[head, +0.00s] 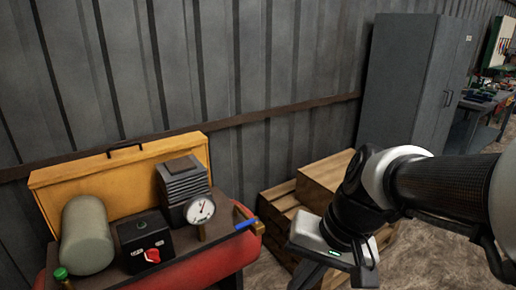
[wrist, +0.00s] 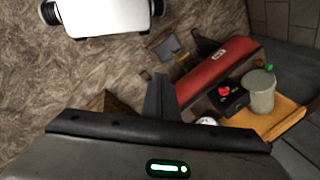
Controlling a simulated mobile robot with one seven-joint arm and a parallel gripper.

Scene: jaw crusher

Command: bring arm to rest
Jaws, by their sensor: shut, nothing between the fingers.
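My arm reaches in from the right edge in the head view. My gripper (head: 305,278) hangs at its end, low in the picture, in front of the wooden stack. It is shut and holds nothing. Its lower tip is partly cut off by the bottom edge. In the wrist view its grey body with a green light fills the bottom, and its dark fingers (wrist: 158,97) point out over the floor. The gripper is to the right of the red compressor (head: 215,262) and apart from it.
The compressor carries a gauge (head: 200,210), a switch box with red knob (head: 146,240), and a yellow panel (head: 120,178). Wooden beams (head: 325,180) are stacked by the metal wall. A grey cabinet (head: 412,80) and a workbench (head: 485,102) stand at right. Bare floor (wrist: 60,75) shows.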

